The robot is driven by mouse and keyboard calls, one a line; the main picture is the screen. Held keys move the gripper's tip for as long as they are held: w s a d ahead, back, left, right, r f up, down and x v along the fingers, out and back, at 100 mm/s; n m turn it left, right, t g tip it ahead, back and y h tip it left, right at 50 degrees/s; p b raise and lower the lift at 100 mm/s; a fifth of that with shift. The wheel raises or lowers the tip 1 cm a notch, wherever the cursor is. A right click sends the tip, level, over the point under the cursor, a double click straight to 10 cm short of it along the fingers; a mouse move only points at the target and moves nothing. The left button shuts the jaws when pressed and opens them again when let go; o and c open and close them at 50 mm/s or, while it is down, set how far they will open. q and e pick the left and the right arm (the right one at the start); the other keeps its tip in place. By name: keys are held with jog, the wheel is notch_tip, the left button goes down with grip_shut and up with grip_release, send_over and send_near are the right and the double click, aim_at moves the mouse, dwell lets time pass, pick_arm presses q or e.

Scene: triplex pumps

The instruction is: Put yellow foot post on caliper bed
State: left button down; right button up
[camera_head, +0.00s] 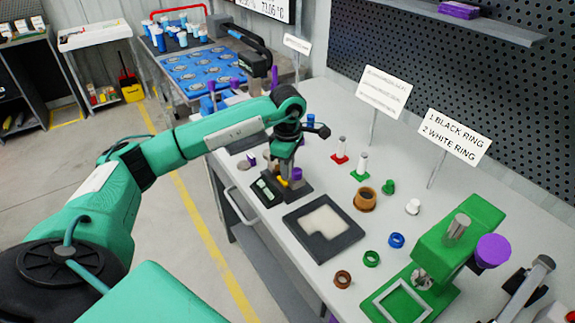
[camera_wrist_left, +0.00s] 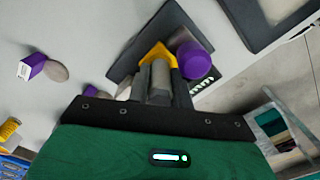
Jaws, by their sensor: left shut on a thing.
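The yellow foot post is a pale post with a yellow foot (camera_wrist_left: 157,52); in the head view only the yellow foot (camera_head: 283,181) shows clearly. My left gripper (camera_head: 285,160) points down and is shut on the post; its fingers (camera_wrist_left: 158,82) hide most of it in the left wrist view. The caliper is a dark device with a small display (camera_head: 264,187), a purple knob (camera_wrist_left: 193,60) and a dark bed (camera_head: 298,190). The yellow foot is over or on the bed; I cannot tell whether it touches. My right gripper is not in view.
A red-foot post (camera_head: 340,151) and a green-foot post (camera_head: 361,167) stand to the right. A dark tray (camera_head: 340,240), a brown cup (camera_head: 365,199), several small rings and a green press (camera_head: 450,245) occupy the table front. Sign stands (camera_head: 384,92) rise behind.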

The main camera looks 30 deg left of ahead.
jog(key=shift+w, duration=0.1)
pick_arm(q)
jog(key=c, duration=1.2)
grip_release()
jog(key=shift+c, duration=0.2)
jog(key=shift+r, duration=0.3)
notch_tip(320, 180, up, 12)
jog(key=shift+f+b, duration=0.2)
jog(key=shift+b, duration=0.5)
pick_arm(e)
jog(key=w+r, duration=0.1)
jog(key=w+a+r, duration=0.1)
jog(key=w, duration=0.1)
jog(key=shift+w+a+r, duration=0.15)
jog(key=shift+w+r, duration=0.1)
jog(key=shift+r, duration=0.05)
